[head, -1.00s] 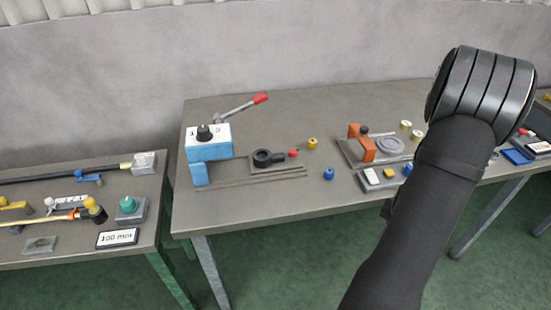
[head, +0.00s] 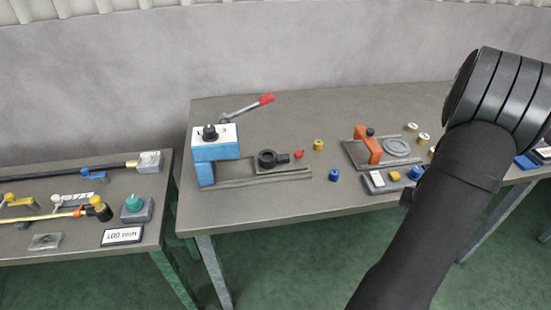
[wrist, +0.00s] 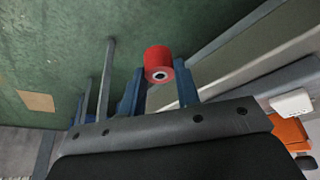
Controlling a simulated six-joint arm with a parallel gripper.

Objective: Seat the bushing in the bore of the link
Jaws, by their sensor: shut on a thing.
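The red bushing (wrist: 158,62), a short cylinder with a hole through it, sits between the fingertips of my gripper (wrist: 160,75) in the wrist view. My gripper is shut on it, and its hole end faces the camera. In the head view, the link (head: 268,158) is a dark part with a ring-shaped bore end and a short arm pointing right to a red tip. My gripper is out of sight in the head view, where only my dark arm shows at the right.
The blue press (head: 215,165) has a red-tipped lever (head: 247,107). A yellow bushing (head: 318,145) and a blue bushing (head: 334,175) stand right of the link. An orange clamp (head: 367,145) is farther right. A second table (head: 70,235) stands at left.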

